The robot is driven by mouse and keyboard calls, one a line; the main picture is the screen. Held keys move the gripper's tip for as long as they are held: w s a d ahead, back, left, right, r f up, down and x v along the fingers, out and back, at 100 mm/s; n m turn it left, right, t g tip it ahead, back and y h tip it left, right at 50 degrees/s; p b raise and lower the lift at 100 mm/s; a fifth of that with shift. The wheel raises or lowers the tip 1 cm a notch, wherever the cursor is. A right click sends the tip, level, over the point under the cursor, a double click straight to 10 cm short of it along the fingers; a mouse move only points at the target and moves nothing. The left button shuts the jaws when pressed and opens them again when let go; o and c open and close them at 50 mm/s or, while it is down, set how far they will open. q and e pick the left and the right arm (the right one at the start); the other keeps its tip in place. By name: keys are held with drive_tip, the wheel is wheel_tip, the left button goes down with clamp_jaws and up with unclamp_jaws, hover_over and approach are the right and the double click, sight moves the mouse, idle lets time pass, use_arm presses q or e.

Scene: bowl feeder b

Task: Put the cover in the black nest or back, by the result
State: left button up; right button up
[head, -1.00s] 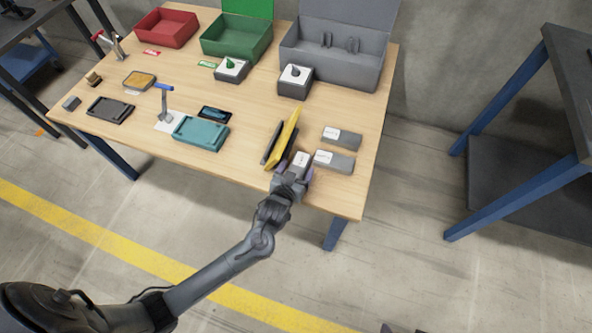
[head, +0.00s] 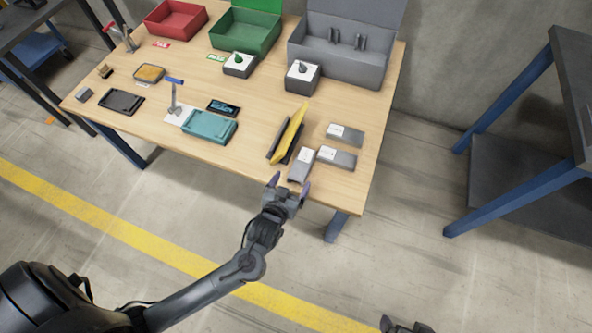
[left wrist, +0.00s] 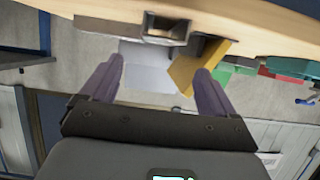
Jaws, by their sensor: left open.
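A black tray-like nest (head: 121,102) lies at the left of the table, and a teal tray-like fixture (head: 209,126) lies near the middle. No part can be surely told as the cover. A grey block with a white label (head: 301,166) lies at the front edge, beside a tilted yellow plate (head: 289,134) on a dark stand. My left gripper (head: 288,187) is open and empty, just off the front edge, apart from the block. The block's hollow end (left wrist: 166,29) shows ahead of the fingers in the left wrist view. My right gripper (head: 405,326) is partly cut off at the bottom.
Two more labelled grey blocks (head: 345,135) (head: 337,158) lie at the right. Red (head: 176,20), green (head: 245,32) and grey (head: 338,57) bins stand at the back. Bare tabletop lies left of the yellow plate.

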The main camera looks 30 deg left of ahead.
use_arm(q)
drive_tip(key=s+d+r+m+g+h, duration=0.2)
drive_tip(key=s+g, duration=0.3)
drive_tip(key=s, duration=0.4)
drive_tip(key=shift+h+p, duration=0.35)
drive_tip(key=shift+h, duration=0.25)
drive_tip(key=s+a+r+g, duration=0.1)
drive_tip(key=s, duration=0.2)
drive_tip(key=s+r+m+g, duration=0.1)
drive_tip(key=s+g, duration=0.1)
drive_tip(key=s, duration=0.1)
drive_tip(key=s+a+m+g, duration=0.1)
drive_tip(key=s, duration=0.2)
drive_tip(key=shift+s+a+r+g, duration=0.3)
drive_tip(key=shift+s+r+g, duration=0.05)
drive_tip(key=shift+r+g, duration=0.05)
drive_tip(key=c, duration=0.3)
